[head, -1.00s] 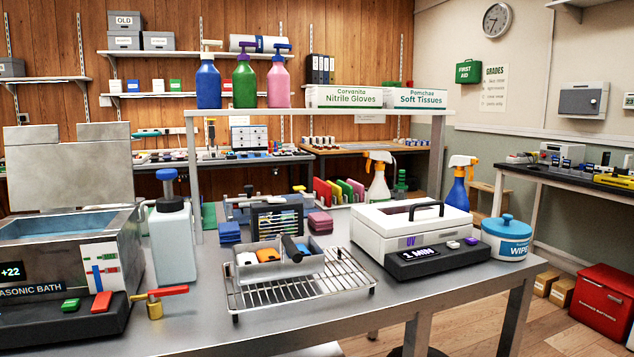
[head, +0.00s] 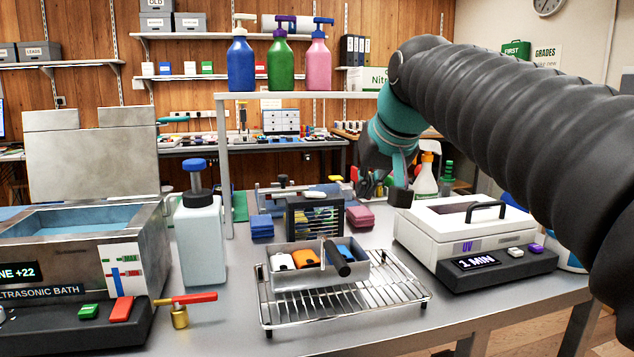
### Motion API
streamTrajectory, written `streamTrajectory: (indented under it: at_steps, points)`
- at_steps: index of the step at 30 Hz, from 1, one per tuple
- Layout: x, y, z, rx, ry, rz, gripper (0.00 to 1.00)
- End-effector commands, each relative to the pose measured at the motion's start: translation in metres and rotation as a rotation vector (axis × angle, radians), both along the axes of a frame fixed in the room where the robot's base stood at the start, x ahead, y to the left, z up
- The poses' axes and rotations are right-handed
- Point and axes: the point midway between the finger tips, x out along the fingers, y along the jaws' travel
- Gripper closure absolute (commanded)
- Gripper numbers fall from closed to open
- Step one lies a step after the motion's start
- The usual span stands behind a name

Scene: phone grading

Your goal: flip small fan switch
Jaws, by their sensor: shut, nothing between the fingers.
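I cannot make out a small fan or its switch for certain. A black framed unit (head: 315,218) with coloured strips inside stands upright behind the metal tray; I cannot tell whether it is the fan. A small white oval piece (head: 314,194) shows at its top. My gripper (head: 400,195) hangs from the teal wrist at the end of my dark arm, fingertips down. It is shut and empty, right of the black unit and above the back left part of the white UV box (head: 465,222), apparently touching nothing. My arm hides much of the right side.
A metal tray (head: 288,284) with phones and a black-handled tool sits on a wire rack (head: 390,292). Left are a white pump bottle (head: 200,245) and the ultrasonic bath (head: 150,240). A shelf (head: 345,95) with pump bottles spans the back. Spray bottles stand behind the UV box.

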Motion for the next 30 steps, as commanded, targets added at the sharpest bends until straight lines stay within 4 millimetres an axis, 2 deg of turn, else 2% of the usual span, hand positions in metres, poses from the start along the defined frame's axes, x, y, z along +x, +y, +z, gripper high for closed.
streamTrajectory:
  at_steps: [1,6,13,20,30]
  points:
    - [0.016,0.011,0.014,0.01,-0.013,0.016,1.0]
    - [0.05,0.039,0.051,0.035,-0.051,0.057,1.0]
    - [0.069,0.058,0.072,0.054,-0.077,0.087,1.0]
    - [0.082,0.065,0.061,0.055,-0.076,0.089,1.0]
    - [0.122,0.082,0.017,0.054,-0.076,0.088,1.0]
